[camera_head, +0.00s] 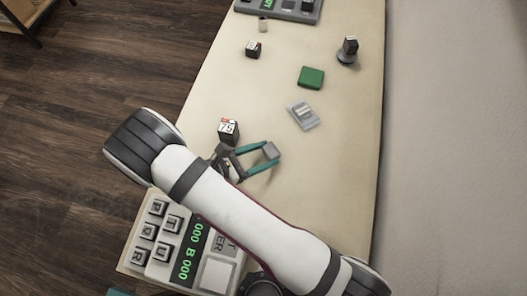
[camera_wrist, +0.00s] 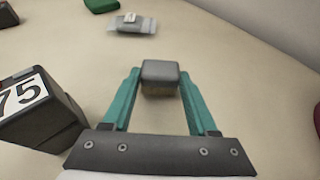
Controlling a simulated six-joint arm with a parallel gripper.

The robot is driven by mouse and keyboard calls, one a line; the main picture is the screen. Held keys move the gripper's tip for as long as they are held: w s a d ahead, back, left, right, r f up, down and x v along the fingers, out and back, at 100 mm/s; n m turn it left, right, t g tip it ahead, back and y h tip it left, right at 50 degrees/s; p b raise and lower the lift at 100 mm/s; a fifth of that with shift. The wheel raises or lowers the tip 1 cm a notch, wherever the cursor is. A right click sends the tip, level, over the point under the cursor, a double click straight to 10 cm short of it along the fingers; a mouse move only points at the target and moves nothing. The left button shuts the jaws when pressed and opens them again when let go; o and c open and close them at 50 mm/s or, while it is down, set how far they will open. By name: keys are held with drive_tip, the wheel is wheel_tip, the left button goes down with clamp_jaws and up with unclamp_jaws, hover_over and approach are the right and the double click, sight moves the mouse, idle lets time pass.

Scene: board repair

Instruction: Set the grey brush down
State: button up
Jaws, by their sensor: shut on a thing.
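The grey brush (camera_wrist: 160,72) is a small dark grey block with a yellowish-brown strip, seemingly bristles, along its lower side. My gripper (camera_wrist: 158,80) has teal fingers shut on it, one on each side, near the fingertips. In the head view the brush (camera_head: 271,149) sits at the end of my gripper (camera_head: 266,153), over the pale table (camera_head: 340,175). Its underside is hidden, and I cannot tell whether it touches the table.
A cube marked 75 (camera_head: 228,129) stands close left of my gripper. A light grey part (camera_head: 303,116) and a green block (camera_head: 311,77) lie beyond. A dark knobbed piece (camera_head: 348,50) stands farther back. A keyed console (camera_head: 160,235) is in front. The table right of the brush is clear.

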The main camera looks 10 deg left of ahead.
drive_tip(key=o, duration=1.4)
drive_tip(key=shift+c, duration=0.2)
drive_tip(key=shift+r, duration=0.2)
drive_tip(key=v, duration=1.2)
drive_tip(key=w+d+r+m+g, duration=0.3)
drive_tip(key=d+r+m+g, duration=0.65)
drive_tip(key=d+m, duration=0.3)
drive_tip(key=s+d+r+m+y, duration=0.7)
drive_tip(key=m+y, duration=0.4)
drive_tip(key=m, duration=0.9)
drive_tip(key=s+d, duration=0.1)
drive_tip(key=d, duration=0.1)
drive_tip(key=shift+s+d, duration=0.3)
